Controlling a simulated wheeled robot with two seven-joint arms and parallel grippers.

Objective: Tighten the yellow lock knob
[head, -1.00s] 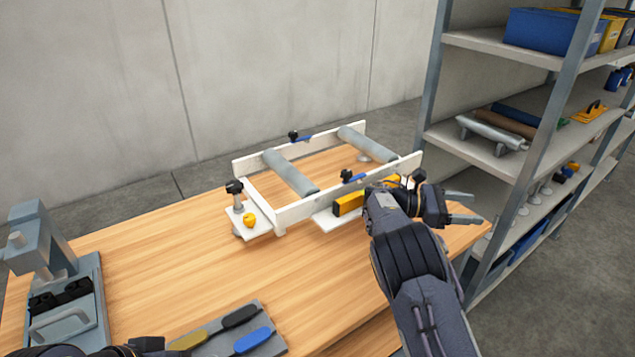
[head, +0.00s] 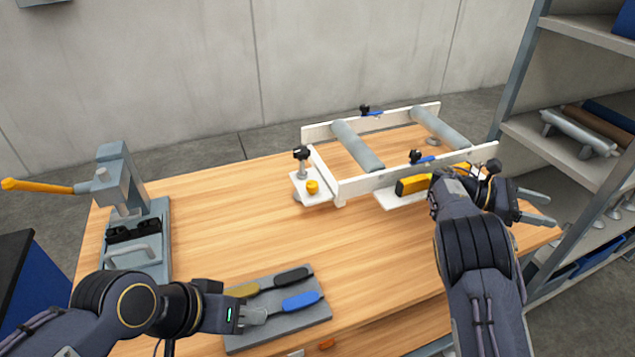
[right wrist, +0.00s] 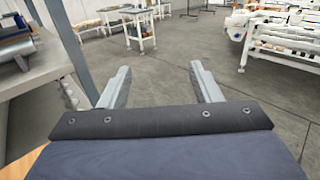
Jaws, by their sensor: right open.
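The yellow lock knob (head: 312,187) sits on a small white plate (head: 300,197) at the left end of the white roller frame (head: 400,176), beside a black-topped post (head: 301,154). Neither gripper touches it. My right gripper (head: 540,208) is open and empty, right of the frame, near the table's right end. Its spread fingers show in the right wrist view (right wrist: 160,80) with only floor and distant benches beyond. My left gripper (head: 246,315) is low in the head view, over the left part of the grey tool mat. I cannot tell whether its jaws are open.
The grey mat (head: 285,331) carries tools with a blue handle (head: 301,301) and yellow and black handles. A grey press (head: 125,190) with an orange lever stands at the left. Shelving (head: 560,135) rises at the right. The table middle (head: 240,225) is clear.

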